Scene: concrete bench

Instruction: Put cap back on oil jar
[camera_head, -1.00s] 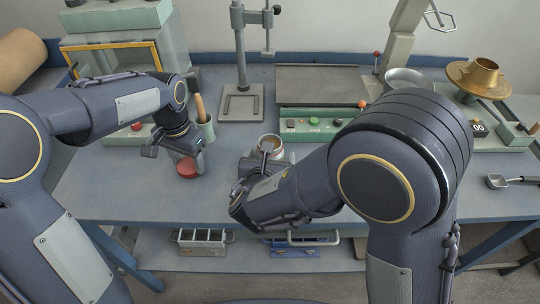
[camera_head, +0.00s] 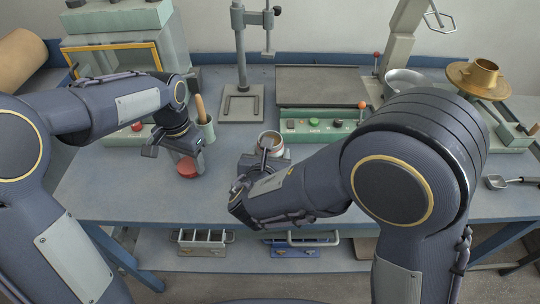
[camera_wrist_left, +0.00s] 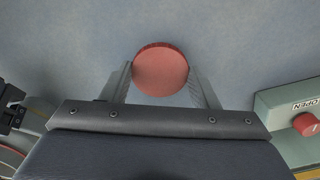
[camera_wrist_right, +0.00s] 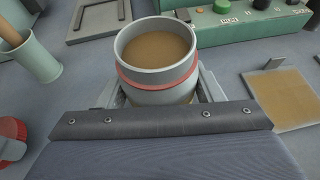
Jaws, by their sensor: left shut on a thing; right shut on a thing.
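The red round cap (camera_wrist_left: 160,72) is between the fingers of my left gripper (camera_wrist_left: 162,88), which is shut on it. In the head view the cap (camera_head: 187,168) hangs below the left gripper (camera_head: 184,158), left of the jar. The oil jar (camera_wrist_right: 158,65) is pale grey with a red band, open at the top, with brown oil inside. My right gripper (camera_wrist_right: 160,95) is shut around the jar's body. In the head view the jar (camera_head: 270,141) looks upright, its lower part hidden by the right gripper.
A green cup with a wooden-handled tool (camera_head: 205,125) stands behind the left gripper. A grey stand (camera_head: 241,100) and a green button panel (camera_head: 320,124) are behind the jar. A brown square plate (camera_wrist_right: 285,98) shows right of the jar. Bench between the grippers is clear.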

